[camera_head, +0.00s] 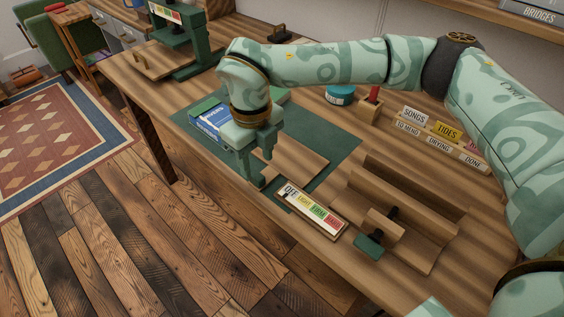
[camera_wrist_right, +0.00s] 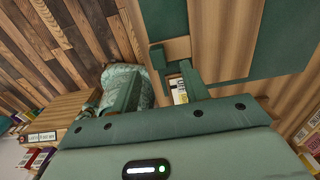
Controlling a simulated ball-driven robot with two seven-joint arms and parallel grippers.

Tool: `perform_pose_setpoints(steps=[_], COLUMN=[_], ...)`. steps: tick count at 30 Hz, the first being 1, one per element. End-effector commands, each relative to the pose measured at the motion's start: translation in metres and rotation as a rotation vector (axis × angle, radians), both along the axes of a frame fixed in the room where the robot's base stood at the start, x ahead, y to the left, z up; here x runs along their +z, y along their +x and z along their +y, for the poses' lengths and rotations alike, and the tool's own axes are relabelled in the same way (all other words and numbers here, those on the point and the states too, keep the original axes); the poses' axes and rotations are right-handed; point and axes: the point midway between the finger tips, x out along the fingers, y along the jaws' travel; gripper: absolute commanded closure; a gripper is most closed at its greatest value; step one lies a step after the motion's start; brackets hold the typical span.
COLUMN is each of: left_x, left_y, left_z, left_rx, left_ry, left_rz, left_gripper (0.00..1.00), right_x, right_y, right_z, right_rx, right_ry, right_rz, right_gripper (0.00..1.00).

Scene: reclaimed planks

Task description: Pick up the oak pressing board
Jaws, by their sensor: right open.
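A flat pale-brown wooden board, which I take as the oak pressing board (camera_head: 300,161), lies on a dark green mat (camera_head: 338,137) on the plank table. My right gripper (camera_head: 258,178) points down at the board's left end in the head view. Its jaws are open, with nothing seen held between them. In the right wrist view the two green fingers (camera_wrist_right: 174,68) stand apart, with pale wood showing by their tips. The gripper hides part of the board, and I cannot tell whether it touches. My left gripper is not in view.
A blue box (camera_head: 209,118) stands left of the gripper. A sign with coloured labels (camera_head: 312,210) lies in front of the board. A slotted wooden holder (camera_head: 418,190), a green block (camera_head: 368,245) and a teal tin (camera_head: 340,95) are to the right. A green press (camera_head: 184,45) stands behind.

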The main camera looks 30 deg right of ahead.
Motion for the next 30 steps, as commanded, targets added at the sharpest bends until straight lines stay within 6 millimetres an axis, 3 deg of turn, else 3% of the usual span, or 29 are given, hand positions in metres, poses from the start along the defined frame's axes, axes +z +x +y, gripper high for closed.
perform_pose_setpoints(steps=[3, 6, 16, 17, 21, 30], left_x=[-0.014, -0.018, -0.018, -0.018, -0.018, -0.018], left_y=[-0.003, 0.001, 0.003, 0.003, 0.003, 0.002], left_z=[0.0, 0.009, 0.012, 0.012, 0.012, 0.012], left_rx=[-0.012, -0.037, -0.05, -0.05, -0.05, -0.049], left_ry=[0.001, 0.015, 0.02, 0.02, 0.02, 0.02], left_rz=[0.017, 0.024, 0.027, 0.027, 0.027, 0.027], left_gripper=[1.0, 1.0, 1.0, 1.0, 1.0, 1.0], right_x=[-0.028, -0.042, -0.048, -0.047, -0.048, -0.047], right_y=[0.004, 0.005, 0.004, 0.004, 0.004, 0.004], right_z=[0.004, 0.004, 0.004, 0.004, 0.004, 0.004], right_rx=[0.002, 0.001, 0.0, 0.0, 0.0, 0.0], right_ry=[0.0, 0.0, 0.0, 0.0, 0.0, 0.0], right_rz=[0.009, 0.008, 0.001, 0.001, 0.001, 0.001], right_gripper=[0.55, 0.55, 0.55, 0.6, 0.99, 1.0])
